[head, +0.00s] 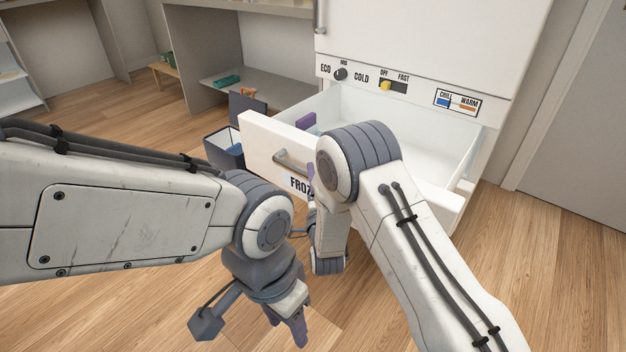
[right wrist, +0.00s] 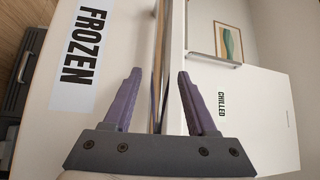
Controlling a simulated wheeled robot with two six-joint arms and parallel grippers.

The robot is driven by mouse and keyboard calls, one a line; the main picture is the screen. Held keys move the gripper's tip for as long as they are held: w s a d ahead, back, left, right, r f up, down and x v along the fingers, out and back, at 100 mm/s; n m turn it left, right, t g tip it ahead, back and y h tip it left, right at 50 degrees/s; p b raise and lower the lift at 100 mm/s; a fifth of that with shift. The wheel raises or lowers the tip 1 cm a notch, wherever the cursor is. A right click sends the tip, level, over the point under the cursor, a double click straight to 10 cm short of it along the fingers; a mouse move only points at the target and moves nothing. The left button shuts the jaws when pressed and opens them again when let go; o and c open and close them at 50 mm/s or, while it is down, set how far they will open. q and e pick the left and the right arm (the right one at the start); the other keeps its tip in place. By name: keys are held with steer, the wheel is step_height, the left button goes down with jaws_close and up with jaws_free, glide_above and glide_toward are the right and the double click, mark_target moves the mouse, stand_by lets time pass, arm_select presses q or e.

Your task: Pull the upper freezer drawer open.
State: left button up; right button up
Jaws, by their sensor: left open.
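The white freezer drawer (head: 258,142) with the FROZEN label stands pulled out in the head view, its white inside showing. Its metal bar handle (head: 290,161) is on the front, partly hidden by my right arm. In the right wrist view, the FROZEN label (right wrist: 80,58) is at the left, with a long bar, seemingly the handle (right wrist: 161,60), beside it. My right gripper (right wrist: 163,85) is open, its purple fingers apart on either side of that bar; I cannot tell how deep it sits between them. My left gripper (head: 290,325) is open and empty over the floor.
A control panel with a knob (head: 340,74) and a yellow slider (head: 385,86) is above the drawer. A dark blue bin (head: 222,150) stands left of the drawer. A purple item (head: 305,121) shows inside the drawer. Wood floor in front is clear.

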steer(key=shift+d, duration=0.25)
steer(key=shift+s, duration=0.2)
steer(key=p+v, duration=0.2)
steer(key=v, duration=0.8)
steer(key=shift+s, duration=0.15)
